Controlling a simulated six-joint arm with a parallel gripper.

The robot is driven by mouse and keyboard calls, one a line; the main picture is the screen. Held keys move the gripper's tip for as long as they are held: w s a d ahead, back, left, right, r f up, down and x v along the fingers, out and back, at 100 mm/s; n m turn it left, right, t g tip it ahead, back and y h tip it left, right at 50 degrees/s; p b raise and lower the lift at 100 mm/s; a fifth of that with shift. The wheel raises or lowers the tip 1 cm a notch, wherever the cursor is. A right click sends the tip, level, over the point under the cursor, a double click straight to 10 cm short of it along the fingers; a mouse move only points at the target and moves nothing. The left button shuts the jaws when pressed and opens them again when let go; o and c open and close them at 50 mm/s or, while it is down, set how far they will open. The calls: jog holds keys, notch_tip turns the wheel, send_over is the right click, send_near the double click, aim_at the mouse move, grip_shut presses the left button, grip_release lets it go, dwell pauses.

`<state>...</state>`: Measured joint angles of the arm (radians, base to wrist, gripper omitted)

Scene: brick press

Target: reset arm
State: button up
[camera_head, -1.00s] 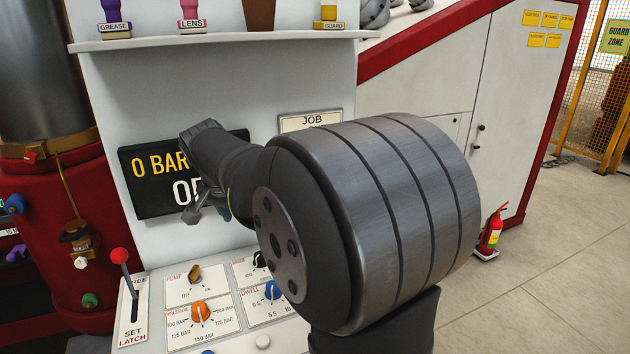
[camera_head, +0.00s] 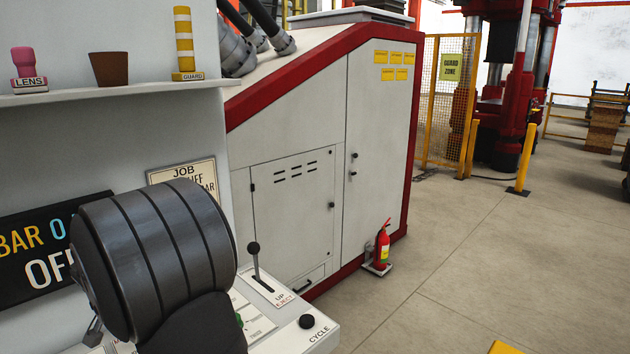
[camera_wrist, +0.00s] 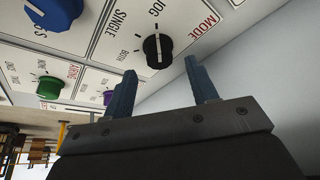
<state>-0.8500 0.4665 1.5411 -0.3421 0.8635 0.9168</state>
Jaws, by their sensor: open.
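My gripper (camera_wrist: 162,88) shows in the wrist view with its two blue-grey fingers spread apart and nothing between them. Beyond the fingertips is the control panel with a black mode knob (camera_wrist: 157,50), a green knob (camera_wrist: 49,87) and a blue knob (camera_wrist: 56,12). The fingers appear clear of the knobs. In the head view my own dark, ringed arm joint covers much of the panel, and the gripper's fingers are mostly hidden behind it.
An eject lever (camera_head: 256,265) and a black cycle button (camera_head: 306,321) are on the panel's right end. A shelf (camera_head: 120,92) holds stamps and a brown pot (camera_head: 109,69). A fire extinguisher (camera_head: 382,246) stands by the cabinet (camera_head: 380,150). The floor at right is mostly clear.

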jog(key=shift+x, duration=1.45)
jog(key=a+v, duration=0.1)
jog(key=v, duration=1.6)
jog(key=x, duration=1.1)
jog(key=d+x, duration=0.1)
jog(key=x, duration=0.4)
jog(key=shift+f, duration=0.3)
jog(key=shift+w+f, duration=0.25)
jog(key=shift+d+n+g+y, duration=0.15)
jog(key=shift+n+y, duration=0.25)
jog(key=shift+n, duration=0.75)
jog(key=shift+n+g+y, duration=0.15)
jog(key=shift+n+y, duration=0.25)
jog(key=shift+n, duration=0.75)
jog(key=shift+w+n+g+y, duration=0.1)
jog(key=shift+n+g+y, duration=0.3)
jog(key=shift+n, duration=0.95)
jog(key=shift+n+g+y, duration=0.3)
jog(key=shift+n+y, duration=0.1)
jog(key=shift+n, duration=0.95)
jog(key=shift+v, duration=3.2)
jog(key=shift+o, duration=0.5)
